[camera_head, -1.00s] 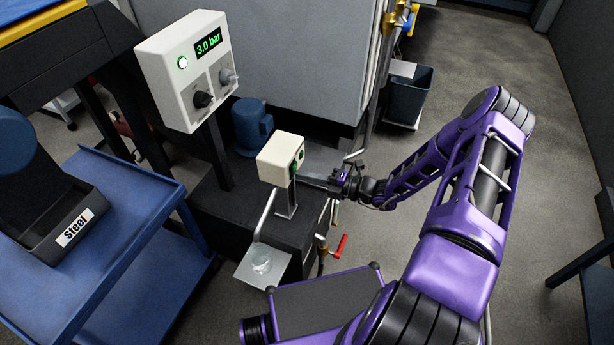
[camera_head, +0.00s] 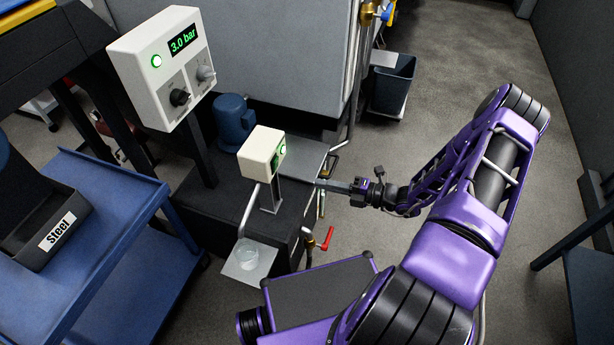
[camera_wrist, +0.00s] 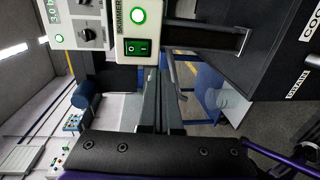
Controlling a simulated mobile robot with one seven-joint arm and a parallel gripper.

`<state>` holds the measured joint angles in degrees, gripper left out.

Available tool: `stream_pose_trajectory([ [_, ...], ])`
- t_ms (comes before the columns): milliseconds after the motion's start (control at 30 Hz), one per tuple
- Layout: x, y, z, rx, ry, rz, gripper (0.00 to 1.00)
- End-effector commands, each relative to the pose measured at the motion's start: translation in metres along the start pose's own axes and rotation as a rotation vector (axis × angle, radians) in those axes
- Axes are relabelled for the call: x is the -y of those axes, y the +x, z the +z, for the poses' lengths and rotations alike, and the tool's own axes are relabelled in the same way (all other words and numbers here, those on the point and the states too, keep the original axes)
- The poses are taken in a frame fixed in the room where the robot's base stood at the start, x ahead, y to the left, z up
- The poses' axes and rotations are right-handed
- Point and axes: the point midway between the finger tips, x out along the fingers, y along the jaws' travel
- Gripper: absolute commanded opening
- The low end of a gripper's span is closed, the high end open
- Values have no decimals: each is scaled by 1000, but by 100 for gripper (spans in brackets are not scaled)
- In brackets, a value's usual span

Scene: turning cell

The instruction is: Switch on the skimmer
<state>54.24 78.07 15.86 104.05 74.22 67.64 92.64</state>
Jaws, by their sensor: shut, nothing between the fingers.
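The skimmer (camera_head: 258,152) is a small cream box on a post, standing on a black tank. In the wrist view its face (camera_wrist: 138,45) carries a green rocker switch (camera_wrist: 138,48) and a round green lamp (camera_wrist: 138,16) that is lit. The lamp (camera_head: 282,149) also glows in the head view. My gripper (camera_head: 318,183) is shut and empty, to the right of the skimmer and apart from it. In the wrist view the shut fingers (camera_wrist: 160,85) point towards the space just below and right of the switch.
A larger control box (camera_head: 172,68) reading 3.0 bar stands behind left. A blue motor (camera_head: 234,122) sits on the black tank (camera_head: 215,195). A cup (camera_head: 247,252) rests on a small plate below the skimmer. A red-handled valve (camera_head: 327,239) is near my arm. Open floor lies right.

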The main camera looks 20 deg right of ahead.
Motion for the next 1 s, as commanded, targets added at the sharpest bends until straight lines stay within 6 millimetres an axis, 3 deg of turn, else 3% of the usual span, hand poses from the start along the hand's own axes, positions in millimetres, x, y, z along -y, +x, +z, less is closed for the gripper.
stream_pose_trajectory([
  [100,4,-16,0,1,-1,-1,0],
  [267,7,-26,0,0,-1,-1,0],
  [833,7,-27,0,-4,-3,-4,0],
  [1000,22,-27,-12,-128,-113,-133,0],
])
